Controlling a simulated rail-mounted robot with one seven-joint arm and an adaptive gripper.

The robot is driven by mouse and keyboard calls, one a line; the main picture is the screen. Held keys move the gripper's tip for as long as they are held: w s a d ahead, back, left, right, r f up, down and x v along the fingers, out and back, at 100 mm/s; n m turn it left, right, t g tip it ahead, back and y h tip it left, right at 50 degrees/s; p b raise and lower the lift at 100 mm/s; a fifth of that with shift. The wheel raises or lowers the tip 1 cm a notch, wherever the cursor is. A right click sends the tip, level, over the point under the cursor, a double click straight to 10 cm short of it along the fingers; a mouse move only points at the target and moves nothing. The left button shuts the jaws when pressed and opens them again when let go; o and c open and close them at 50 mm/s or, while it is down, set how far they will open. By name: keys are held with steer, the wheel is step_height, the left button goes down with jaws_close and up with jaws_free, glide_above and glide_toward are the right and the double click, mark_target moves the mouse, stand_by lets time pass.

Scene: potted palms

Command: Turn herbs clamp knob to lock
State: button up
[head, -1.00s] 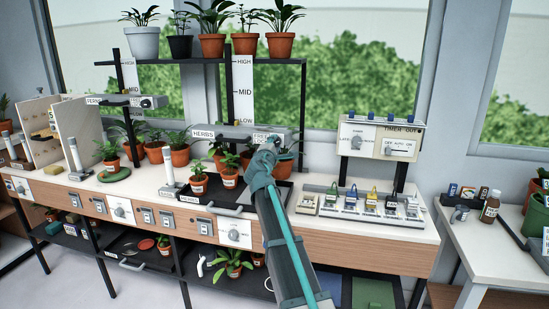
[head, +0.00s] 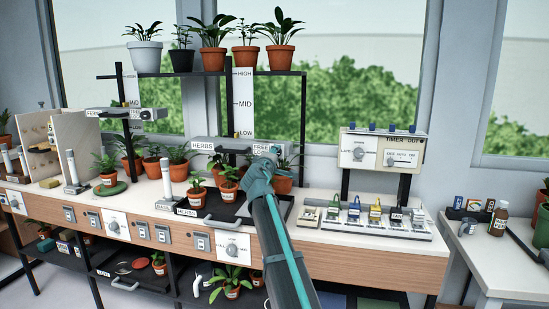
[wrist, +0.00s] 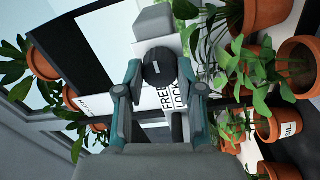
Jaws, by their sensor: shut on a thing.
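The herbs clamp is a grey bar with a HERBS label (head: 203,146) on the middle stand. A FREE/LOCK plate (wrist: 166,98) sits at its right end, and it also shows in the head view (head: 259,147). The clamp knob (wrist: 159,68) is a dark round dial with a pale mark across its face. My gripper (wrist: 160,72) is shut on the knob, one finger on each side. In the head view my gripper (head: 268,156) covers the knob. I cannot tell which word the mark points to.
Potted plants (wrist: 255,75) crowd close beside my gripper, some just below the clamp. A black tray (head: 222,222) lies under it. A scale board (head: 243,105) rises behind the clamp. A timer box (head: 382,148) and a rack of coloured clips (head: 375,222) stand to the right.

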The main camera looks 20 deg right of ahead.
steer(key=o, duration=1.2)
steer(key=shift+c, duration=0.2)
steer(key=v, duration=1.2)
steer(key=shift+f, duration=0.1)
